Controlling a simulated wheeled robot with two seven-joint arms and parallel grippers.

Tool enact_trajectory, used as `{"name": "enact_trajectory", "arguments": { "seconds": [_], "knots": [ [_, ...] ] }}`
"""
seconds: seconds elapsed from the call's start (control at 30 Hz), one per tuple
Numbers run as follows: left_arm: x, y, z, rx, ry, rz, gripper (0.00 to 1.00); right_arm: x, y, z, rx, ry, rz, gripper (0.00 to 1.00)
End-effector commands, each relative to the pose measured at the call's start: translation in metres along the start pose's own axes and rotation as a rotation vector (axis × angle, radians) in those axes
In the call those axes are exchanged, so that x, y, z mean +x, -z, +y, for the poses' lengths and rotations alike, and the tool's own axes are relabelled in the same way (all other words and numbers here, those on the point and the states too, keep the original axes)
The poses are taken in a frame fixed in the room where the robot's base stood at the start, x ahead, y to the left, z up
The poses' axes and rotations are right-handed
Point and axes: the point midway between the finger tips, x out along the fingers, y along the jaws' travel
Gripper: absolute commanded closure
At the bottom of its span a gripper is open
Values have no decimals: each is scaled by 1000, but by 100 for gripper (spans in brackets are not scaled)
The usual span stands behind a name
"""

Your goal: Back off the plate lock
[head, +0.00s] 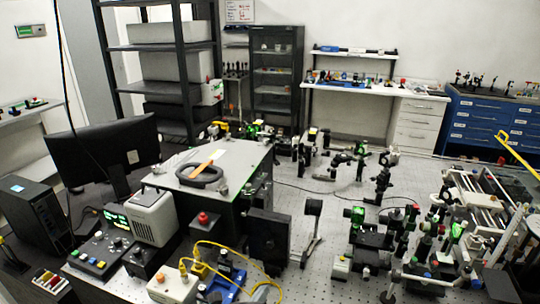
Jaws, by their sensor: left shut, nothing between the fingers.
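I cannot single out the plate lock with certainty. A dark box with a flat grey top plate (236,160) stands left of the middle of the bench. A black ring (187,180) with an orange-tan strip (203,165) across it lies on this plate. Small metal knobs (222,190) sit near the plate's front edge; they are too small to tell their state. I can make out neither of my grippers in the head view.
A monitor (103,152), a control box with buttons (100,253) and a grey instrument (155,217) stand at the left. Yellow cables (235,255) loop at the front. Optics mounts (372,235) crowd the right. The perforated bench (325,205) is clearer in the middle.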

Motion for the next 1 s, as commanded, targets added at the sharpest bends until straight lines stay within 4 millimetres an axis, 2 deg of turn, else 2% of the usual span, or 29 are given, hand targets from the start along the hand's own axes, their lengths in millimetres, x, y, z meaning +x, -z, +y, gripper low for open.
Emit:
{"name": "enact_trajectory", "arguments": {
  "seconds": [0.27, 0.3, 0.5, 1.0],
  "knots": [
    [35, -8, 1, 1, 0, -3, 100, 19, -2, 4, -2, -5, 0, 64],
    [39, -12, -1, 3, -1, -1, 100, 12, -2, 4, -2, -5, 0, 64],
    [56, -16, -1, 3, 0, -1, 100, 10, -1, 4, -2, -5, 0, 64],
    [61, -16, 0, 1, 0, 0, 100, 10, -1, 3, -1, -3, 1, 64]
  ]
}}
